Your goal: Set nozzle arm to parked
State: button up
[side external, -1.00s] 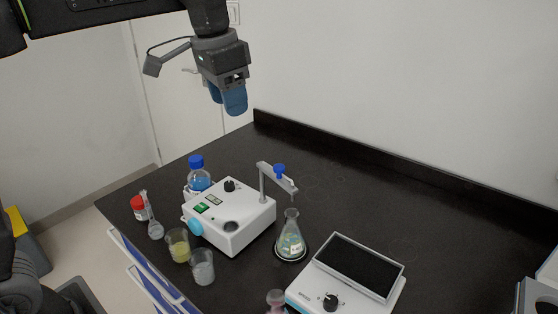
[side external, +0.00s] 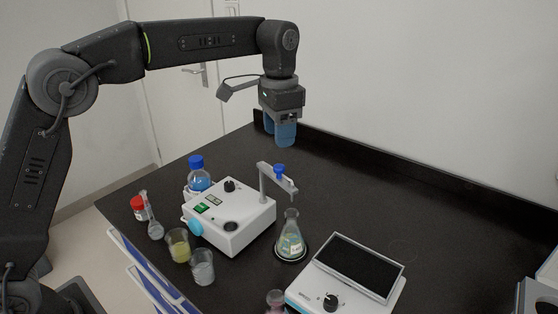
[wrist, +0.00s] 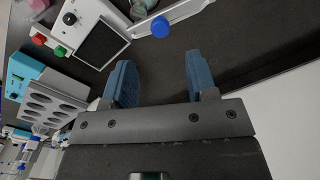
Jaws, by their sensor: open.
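The white distiller box (side external: 240,232) stands on the black bench with an upright post at its back right corner. The nozzle arm (side external: 277,179) runs from the top of the post toward the lower right, with its tip above the conical flask (side external: 290,240). A blue knob (side external: 280,169) sits on the arm. In the wrist view the pale nozzle arm (wrist: 188,10) and its blue knob (wrist: 160,27) show at the top, beyond the fingertips. My gripper (side external: 277,142) is open and empty, pointing down, above and behind the nozzle arm. Its blue fingers also show in the wrist view (wrist: 161,68).
A blue-capped bottle (side external: 198,176), a yellow beaker (side external: 178,245) and a clear beaker (side external: 202,268) stand around the box. A device with a dark screen (side external: 358,264) is at the front right. The wrist view shows a teal-and-grey rack (wrist: 45,100). The bench's back right is clear.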

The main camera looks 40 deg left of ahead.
aim_at(279, 166)
notch_tip(279, 166, down, 8)
jog(key=shift+r, duration=0.25)
jog(key=shift+c, duration=0.2)
grip_shut()
dwell(0.4)
